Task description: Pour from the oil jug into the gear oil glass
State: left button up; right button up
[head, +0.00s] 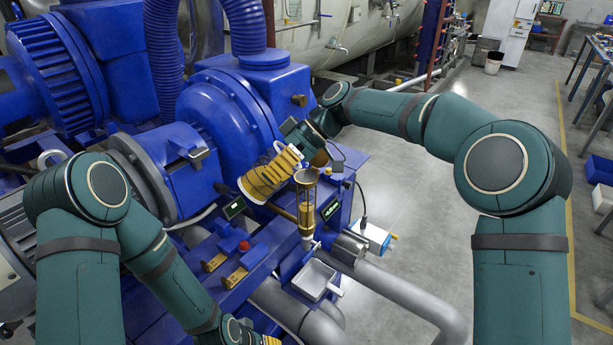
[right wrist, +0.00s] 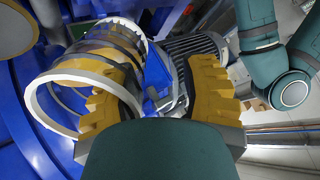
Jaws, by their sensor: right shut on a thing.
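My right gripper (head: 268,176) has yellow fingers and is shut on the oil jug (head: 246,188), a clear vessel with white rims. The jug is tilted well over and held above the blue machine, left of the gear oil glass. The gear oil glass (head: 306,178) is an amber cup on an upright tube, close to the right of the jug. No stream of oil shows.
Small dark displays (head: 330,209) stand on both sides of the glass. A grey tray (head: 314,279) sits below it. A red knob (head: 244,246) and yellow blocks are to the lower left. Blue machine housings (head: 215,115) fill the left; open floor lies at right.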

aim_at(254, 194)
jog(key=shift+d+f+y, duration=0.15)
jog(key=shift+y, duration=0.45)
dwell(1.1)
jog(key=shift+w+d+r+g+y, duration=0.15)
jog(key=shift+d+r+g+y, duration=0.35)
jog(key=shift+y, duration=0.5)
dwell(2.9)
jog(key=shift+a, duration=0.2)
jog(key=a+f+t+h, duration=0.1)
jog(key=a+f+h, duration=0.1)
jog(key=h, duration=0.1)
jog(key=s+a+f+t+h, duration=0.1)
jog(key=f+h, duration=0.1)
jog(key=h, duration=0.1)
jog(key=s+a+f+t+h, duration=0.1)
jog(key=a+h, duration=0.1)
jog(key=h, duration=0.1)
jog(key=shift+a+f, duration=0.35)
jog(key=shift+f, duration=0.05)
jog(key=shift+s+a+f+t+h, duration=0.15)
jog(key=shift+a+f+t+h, duration=0.1)
jog(key=shift+a+f+h, duration=0.45)
jog(key=shift+s+a+f+t+h, duration=0.1)
jog(key=shift+a+f+t+h, duration=0.2)
jog(key=shift+h, duration=0.7)
jog(key=shift+f, duration=0.1)
